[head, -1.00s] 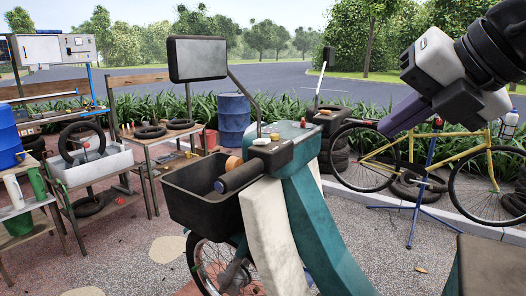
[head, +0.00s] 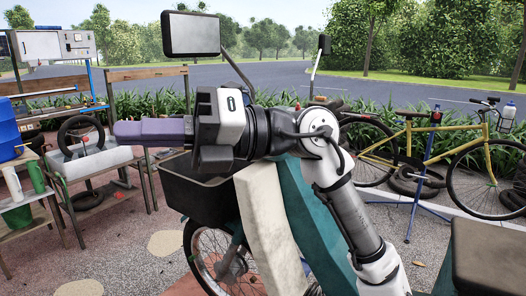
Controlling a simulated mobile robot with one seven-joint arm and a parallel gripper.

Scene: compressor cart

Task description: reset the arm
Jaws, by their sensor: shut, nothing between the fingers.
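My gripper (head: 125,132) is in the middle left of the head view, at the end of my arm, which reaches across from the lower right. Its purple fingers are shut together, point left and hold nothing. In the picture it lies over the area above the black basket (head: 195,198) of a teal and white scooter (head: 268,215). I cannot tell how far it is from the basket. My arm hides the scooter's handlebar area and part of the basket.
A tyre stands in a white basin (head: 90,163) on a bench at left. The scooter's mirror (head: 191,34) rises above my gripper. A yellow bicycle (head: 480,155) on a blue stand is at right. A dark seat (head: 488,258) is at lower right. Open paving lies at lower left.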

